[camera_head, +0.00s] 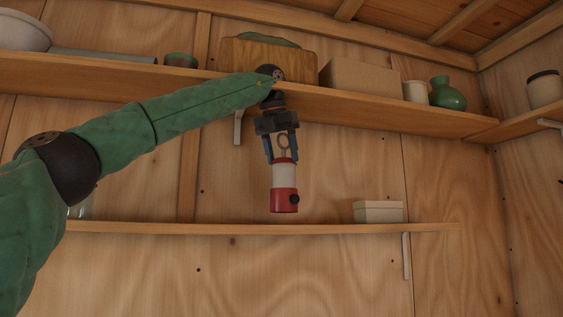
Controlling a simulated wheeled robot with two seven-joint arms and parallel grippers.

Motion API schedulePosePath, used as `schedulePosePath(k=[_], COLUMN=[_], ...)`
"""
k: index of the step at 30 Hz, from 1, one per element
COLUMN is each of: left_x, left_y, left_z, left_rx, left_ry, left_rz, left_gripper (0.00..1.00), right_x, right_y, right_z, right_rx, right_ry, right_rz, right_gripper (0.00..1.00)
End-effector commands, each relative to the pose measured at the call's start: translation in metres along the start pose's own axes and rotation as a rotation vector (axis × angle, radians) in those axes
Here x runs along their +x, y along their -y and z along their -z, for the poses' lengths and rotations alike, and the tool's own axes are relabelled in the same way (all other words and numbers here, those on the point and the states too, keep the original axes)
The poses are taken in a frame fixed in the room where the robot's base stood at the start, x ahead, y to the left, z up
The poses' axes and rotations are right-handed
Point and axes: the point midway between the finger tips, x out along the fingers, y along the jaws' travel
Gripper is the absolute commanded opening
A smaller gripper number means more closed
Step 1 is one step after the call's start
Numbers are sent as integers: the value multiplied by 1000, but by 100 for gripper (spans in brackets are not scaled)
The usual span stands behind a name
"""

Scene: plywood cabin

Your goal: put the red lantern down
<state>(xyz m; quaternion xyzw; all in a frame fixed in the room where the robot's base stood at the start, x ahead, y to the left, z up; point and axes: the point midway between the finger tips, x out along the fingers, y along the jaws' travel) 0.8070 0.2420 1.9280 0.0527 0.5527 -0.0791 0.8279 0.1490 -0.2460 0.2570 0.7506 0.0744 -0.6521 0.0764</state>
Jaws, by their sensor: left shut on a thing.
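The red lantern (284,201) has a red base and cap, a pale middle, a ring handle on top and a dark knob on its lower right side. My left gripper (282,155) points down from the end of my green left arm and is shut on the top of the lantern. The lantern hangs upright, with its bottom a little above the line of the lower shelf (250,228) in the picture. I cannot tell how far in front of the shelf it is. My right gripper is not in view.
A cream box (377,211) sits on the lower shelf to the right of the lantern. A glass jar (80,208) is partly hidden behind my arm at left. The upper shelf (400,112) holds a wooden box (240,50), a green vase (446,94) and other things.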

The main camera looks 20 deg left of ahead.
Motion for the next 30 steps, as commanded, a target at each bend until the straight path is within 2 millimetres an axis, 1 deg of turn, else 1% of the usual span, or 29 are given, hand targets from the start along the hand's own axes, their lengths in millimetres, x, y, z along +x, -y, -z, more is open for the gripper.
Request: schedulePosePath(k=[1,3,7,10,25,26,28,29,30], left_x=[2,9,20,26,29,29,29,29,29], left_y=[-1,-1,-1,-1,0,0,0,0,0], left_z=[2,5,9,11,12,12,12,12,12], left_rx=[1,1,1,0,0,0,0,0,0], left_ry=[-1,-2,-1,-1,0,0,-1,-1,-1], left_rz=[-1,-1,0,0,0,0,0,0,0], left_gripper=[9,9,9,9,9,61,74,77,77], right_x=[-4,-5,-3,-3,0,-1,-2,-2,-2], right_y=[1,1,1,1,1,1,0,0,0], right_z=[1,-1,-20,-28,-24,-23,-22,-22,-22], right_rx=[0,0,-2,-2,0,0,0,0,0], right_ry=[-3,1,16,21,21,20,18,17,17], right_rz=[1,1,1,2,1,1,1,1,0], right_gripper=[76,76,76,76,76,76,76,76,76])
